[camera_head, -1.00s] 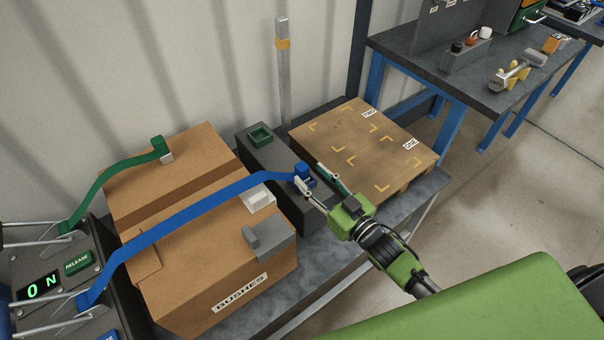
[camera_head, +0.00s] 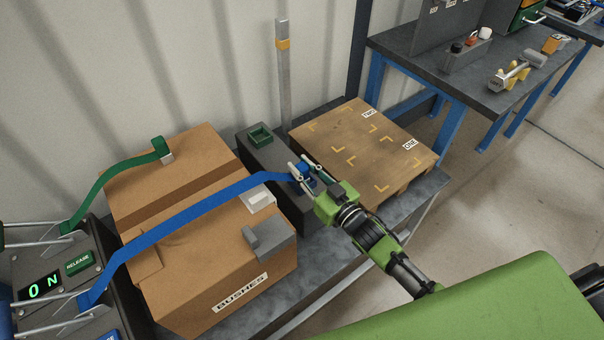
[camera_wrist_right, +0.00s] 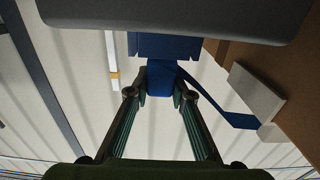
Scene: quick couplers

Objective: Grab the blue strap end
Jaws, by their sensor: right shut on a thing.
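The blue strap (camera_head: 190,210) runs from the dark ratchet unit at lower left, over the cardboard box, to its end (camera_head: 300,170) by the dark grey block. My right gripper (camera_head: 302,176) is shut on this end, with one finger on each side. In the wrist view, the blue strap end (camera_wrist_right: 160,78) sits between the fingertips, and the strap trails off to the right. A wider blue piece (camera_wrist_right: 165,46) is right beside the end, against a grey body; I cannot tell whether they touch. My left gripper is out of view.
A green strap (camera_head: 105,182) lies over the box's far side. The cardboard box (camera_head: 180,285) fills the left of the bench. The grey block (camera_head: 258,158) carries a green square receptacle (camera_head: 261,135). A wooden pallet (camera_head: 345,135) lies to the right. A grey post (camera_head: 283,75) stands behind.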

